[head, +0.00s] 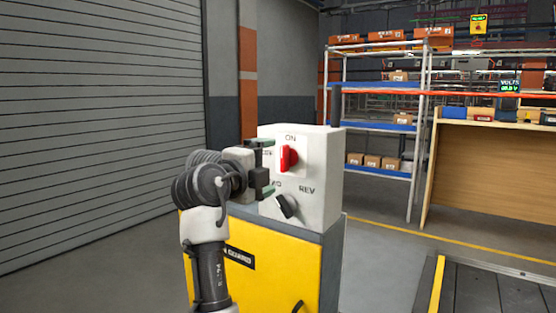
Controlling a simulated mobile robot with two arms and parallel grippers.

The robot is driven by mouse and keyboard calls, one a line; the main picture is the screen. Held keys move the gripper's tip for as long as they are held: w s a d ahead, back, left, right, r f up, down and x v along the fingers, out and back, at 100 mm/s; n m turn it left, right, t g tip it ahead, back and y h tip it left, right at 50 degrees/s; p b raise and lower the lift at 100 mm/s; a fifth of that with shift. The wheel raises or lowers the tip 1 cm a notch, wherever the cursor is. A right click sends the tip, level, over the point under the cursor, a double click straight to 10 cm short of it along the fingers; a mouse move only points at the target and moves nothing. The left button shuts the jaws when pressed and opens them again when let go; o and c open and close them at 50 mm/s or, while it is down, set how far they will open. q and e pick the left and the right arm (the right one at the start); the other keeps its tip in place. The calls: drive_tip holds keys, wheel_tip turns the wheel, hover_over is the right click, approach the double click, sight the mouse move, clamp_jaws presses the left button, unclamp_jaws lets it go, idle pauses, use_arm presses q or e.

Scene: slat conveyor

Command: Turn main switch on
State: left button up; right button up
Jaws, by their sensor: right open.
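The red main switch (289,158) is on the front of a white control box (322,182), below the label ON. A second label to its left is mostly hidden by my gripper. The red handle looks roughly upright, but its exact angle is hard to tell. My right gripper (267,167) is open and empty, just left of the red switch, with one finger above the other. A small gap shows between the fingertips and the switch. My left gripper is not in view.
A dark selector knob (286,206) with the label REV sits below the red switch, close to my lower finger. The box stands on a yellow cabinet (275,258). A dark slat conveyor (490,292) is at the lower right. Shelves (385,122) stand behind.

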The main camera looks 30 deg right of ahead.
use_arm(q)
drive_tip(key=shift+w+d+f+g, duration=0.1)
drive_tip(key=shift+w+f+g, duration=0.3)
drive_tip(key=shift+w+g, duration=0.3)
use_arm(e)
drive_tip(key=v, duration=0.4)
